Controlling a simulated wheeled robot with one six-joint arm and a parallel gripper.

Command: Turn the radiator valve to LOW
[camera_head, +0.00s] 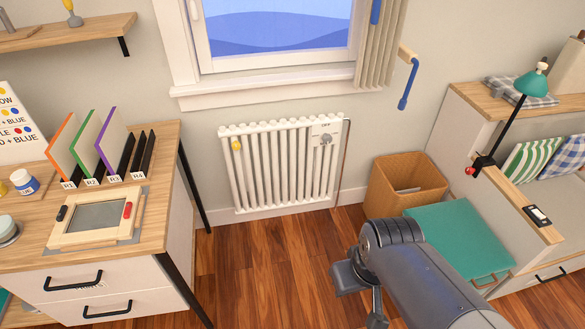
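The white ribbed radiator (283,168) stands against the wall under the window. A grey round valve knob (326,139) sits on a pale plate at its upper right, with small dark lettering above that is too small to read with certainty. The knob's setting cannot be made out. A yellow round knob (236,146) is at the radiator's upper left. My gripper (358,297) is at the lower middle right, in front of the radiator, apart from the valve and touching nothing visible. Its fingers are seen at an angle, and their opening is unclear.
A wooden desk (150,160) with colored folders and a framed screen stands left. A woven bin (400,182) and a teal-topped seat (460,238) are right of the radiator. A blue-handled crank (408,85) hangs above the bin. The wood floor (255,255) before the radiator is clear.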

